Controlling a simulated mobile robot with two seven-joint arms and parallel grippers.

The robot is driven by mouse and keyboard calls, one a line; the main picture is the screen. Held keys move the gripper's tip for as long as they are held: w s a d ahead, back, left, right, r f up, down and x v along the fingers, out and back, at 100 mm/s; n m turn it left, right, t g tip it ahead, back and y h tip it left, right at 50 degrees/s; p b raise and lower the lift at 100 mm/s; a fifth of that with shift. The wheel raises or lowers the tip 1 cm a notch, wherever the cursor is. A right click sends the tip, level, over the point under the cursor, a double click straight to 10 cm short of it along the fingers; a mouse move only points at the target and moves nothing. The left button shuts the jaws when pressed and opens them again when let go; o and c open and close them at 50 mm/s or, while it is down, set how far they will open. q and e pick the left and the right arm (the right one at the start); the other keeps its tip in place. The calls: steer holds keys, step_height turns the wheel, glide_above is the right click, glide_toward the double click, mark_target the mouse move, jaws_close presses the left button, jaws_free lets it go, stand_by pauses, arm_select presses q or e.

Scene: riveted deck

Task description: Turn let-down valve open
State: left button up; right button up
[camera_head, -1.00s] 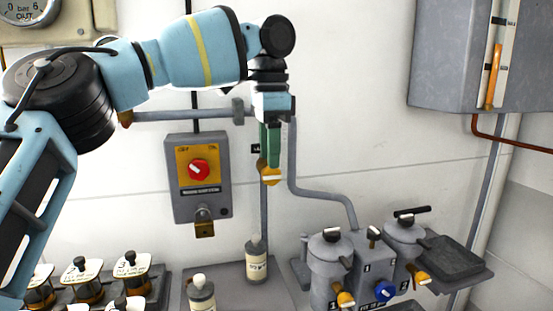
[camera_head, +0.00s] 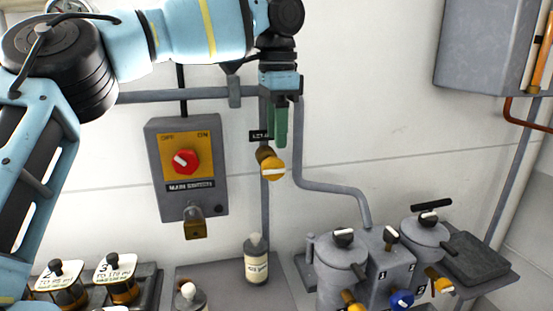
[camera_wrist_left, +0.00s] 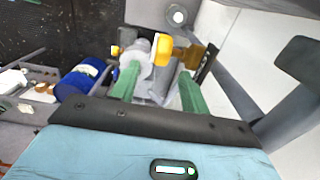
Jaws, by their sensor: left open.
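The let-down valve (camera_head: 272,167) is a yellow knob with a pale stripe lying roughly level, on a brass body against a grey vertical pipe. A dark label above it, starting "LET", is partly hidden by my fingers. My left gripper (camera_head: 280,142) points down, its green fingers open and empty, just above and slightly right of the knob in the head view. In the left wrist view, the yellow knob (camera_wrist_left: 162,49) shows beyond the open fingertips (camera_wrist_left: 159,72), which do not grip it. I cannot tell whether they touch it. My right gripper is not in view.
A main switch box (camera_head: 186,165) with a red knob and padlock hangs left of the valve. A bent grey pipe (camera_head: 330,188) runs close on the right. Below stand a bottle (camera_head: 256,262), labelled jars (camera_head: 122,285) and grey canisters (camera_head: 341,265).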

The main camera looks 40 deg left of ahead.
mark_target(276, 158)
arm_select(q)
step_height(276, 158, down, 5)
steer(key=shift+f, duration=0.8)
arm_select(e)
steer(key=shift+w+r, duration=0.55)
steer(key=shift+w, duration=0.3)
arm_select(q)
steer(key=c, duration=0.9)
steer(key=shift+c, duration=0.4)
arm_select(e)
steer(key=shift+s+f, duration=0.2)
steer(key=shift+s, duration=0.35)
